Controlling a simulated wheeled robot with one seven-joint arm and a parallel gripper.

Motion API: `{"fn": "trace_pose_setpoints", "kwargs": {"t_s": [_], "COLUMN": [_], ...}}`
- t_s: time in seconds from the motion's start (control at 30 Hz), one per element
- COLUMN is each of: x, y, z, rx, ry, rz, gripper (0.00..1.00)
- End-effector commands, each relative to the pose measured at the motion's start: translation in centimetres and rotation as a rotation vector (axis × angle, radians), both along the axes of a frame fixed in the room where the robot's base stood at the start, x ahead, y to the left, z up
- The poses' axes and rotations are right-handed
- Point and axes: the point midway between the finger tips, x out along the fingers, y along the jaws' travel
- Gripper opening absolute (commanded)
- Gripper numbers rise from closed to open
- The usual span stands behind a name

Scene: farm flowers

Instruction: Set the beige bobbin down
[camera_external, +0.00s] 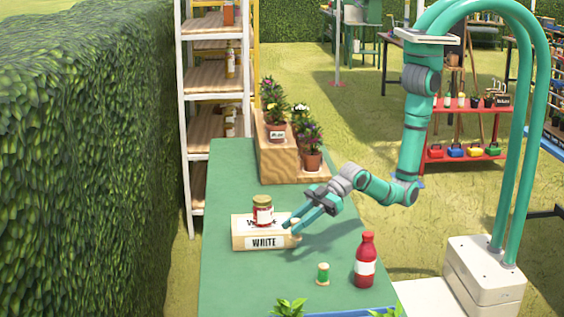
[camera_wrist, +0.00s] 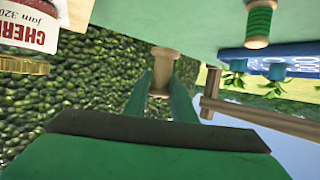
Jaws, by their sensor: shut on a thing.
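The beige bobbin (camera_wrist: 165,68) is between the two fingertips of my gripper (camera_wrist: 162,90) in the wrist view, and the gripper is shut on it. In the external view, the bobbin (camera_external: 296,226) shows small at the tips of my gripper (camera_external: 291,226), by the right end of the box marked WHITE (camera_external: 240,242). I cannot tell whether the bobbin touches the box or the green table (camera_external: 225,285). A bobbin with green thread (camera_external: 323,273) stands on the table nearer the camera; it also shows in the wrist view (camera_wrist: 259,22).
A cherry jam jar (camera_external: 262,211) stands on the box. A red bottle (camera_external: 366,262) stands at the table's right side. A wooden stepped stand (camera_external: 283,160) with potted plants is at the far end. Bare table lies left of the green bobbin.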

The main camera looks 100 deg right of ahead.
Motion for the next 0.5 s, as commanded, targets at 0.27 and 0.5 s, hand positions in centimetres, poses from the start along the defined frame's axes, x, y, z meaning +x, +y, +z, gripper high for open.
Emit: {"fn": "trace_pose_setpoints", "kwargs": {"t_s": [0.27, 0.5], "x": [3.4, 4.6], "y": [2.3, 3.0], "z": [-4.3, -5.8], "rx": [-0.001, 0.000], "ry": [0.002, -0.001], "rz": [0.000, -0.001], "gripper": [0.02, 0.02]}}
